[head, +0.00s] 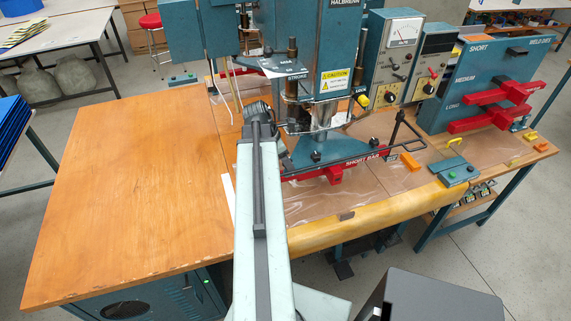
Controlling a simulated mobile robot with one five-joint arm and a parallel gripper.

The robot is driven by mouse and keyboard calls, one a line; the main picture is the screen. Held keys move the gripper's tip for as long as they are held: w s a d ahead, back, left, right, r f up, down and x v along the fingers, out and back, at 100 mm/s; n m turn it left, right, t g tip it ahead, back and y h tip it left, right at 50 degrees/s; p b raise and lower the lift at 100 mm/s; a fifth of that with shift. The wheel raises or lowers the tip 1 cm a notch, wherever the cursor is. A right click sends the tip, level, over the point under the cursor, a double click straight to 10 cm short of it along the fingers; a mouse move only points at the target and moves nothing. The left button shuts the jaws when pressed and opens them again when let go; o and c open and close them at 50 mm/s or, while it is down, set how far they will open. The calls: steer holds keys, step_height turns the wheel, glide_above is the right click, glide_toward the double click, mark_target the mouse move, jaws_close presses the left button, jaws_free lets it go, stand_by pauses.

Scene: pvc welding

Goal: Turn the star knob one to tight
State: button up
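The teal welding machine (338,50) stands on the wooden table. Under its head is a teal clamp bar with a red bar (335,175) marked "SHORT BAR". Two small dark knobs sit on this bar, a left one (316,156) and a right one (373,141). They look like the star knobs, but I cannot tell which is number one or how tight either is. My gripper (258,110) is a dark shape at the far end of my pale arm, left of the machine's column and apart from both knobs. Its fingers are too small and dark to read.
The wooden table top (130,190) is clear on the left. A black-handled lever (397,125) rises right of the bar. Control boxes (395,55) and a teal rack with red bars (490,85) stand at right. Clear sheet (320,205) covers the front.

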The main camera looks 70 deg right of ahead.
steer(key=shift+r, duration=0.1)
jaws_close()
steer(key=shift+m, duration=0.4)
steer(key=m+y, duration=0.1)
steer(key=m, duration=0.2)
steer(key=shift+w+d+g, duration=0.1)
steer(key=shift+d+g, duration=0.1)
steer(key=shift+g, duration=0.2)
steer(key=shift+m+y, duration=0.9)
steer(key=shift+m, duration=1.1)
